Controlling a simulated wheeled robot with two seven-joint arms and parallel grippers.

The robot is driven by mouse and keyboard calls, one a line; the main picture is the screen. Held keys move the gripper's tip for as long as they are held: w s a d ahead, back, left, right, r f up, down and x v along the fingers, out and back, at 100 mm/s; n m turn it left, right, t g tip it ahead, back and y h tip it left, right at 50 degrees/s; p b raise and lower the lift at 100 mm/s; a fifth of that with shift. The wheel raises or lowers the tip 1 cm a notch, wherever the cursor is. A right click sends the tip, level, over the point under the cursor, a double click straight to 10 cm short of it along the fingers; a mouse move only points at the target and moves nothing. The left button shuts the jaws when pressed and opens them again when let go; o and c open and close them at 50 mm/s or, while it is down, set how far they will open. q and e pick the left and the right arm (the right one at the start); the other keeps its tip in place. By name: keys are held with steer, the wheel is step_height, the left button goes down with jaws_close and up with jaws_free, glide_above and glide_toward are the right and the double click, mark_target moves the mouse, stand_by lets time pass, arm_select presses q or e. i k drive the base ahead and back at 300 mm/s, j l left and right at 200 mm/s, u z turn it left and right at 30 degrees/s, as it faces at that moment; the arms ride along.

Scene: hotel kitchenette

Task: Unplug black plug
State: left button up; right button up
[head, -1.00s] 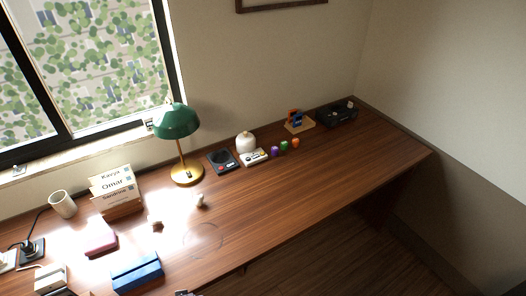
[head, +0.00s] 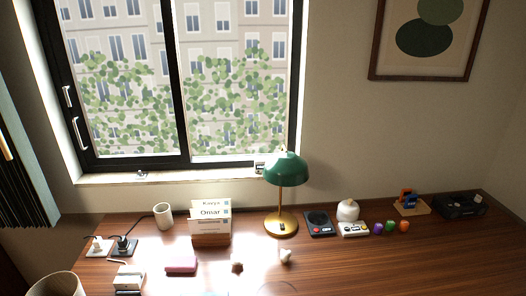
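A black plug (head: 122,242) sits upright in a dark socket plate (head: 125,251) at the left of the desk in the head view. A dark cord rises from it and curves back toward the white cup. A white plug (head: 97,242) stands in a light socket plate (head: 95,253) just left of it. Neither of my grippers shows in the head view now.
A bin-like container (head: 58,285) stands at lower left. The front right of the desk is clear.

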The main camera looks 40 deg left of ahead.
mark_target(123, 244)
steer(key=u, duration=2.25)
steer(key=j+u, duration=0.1)
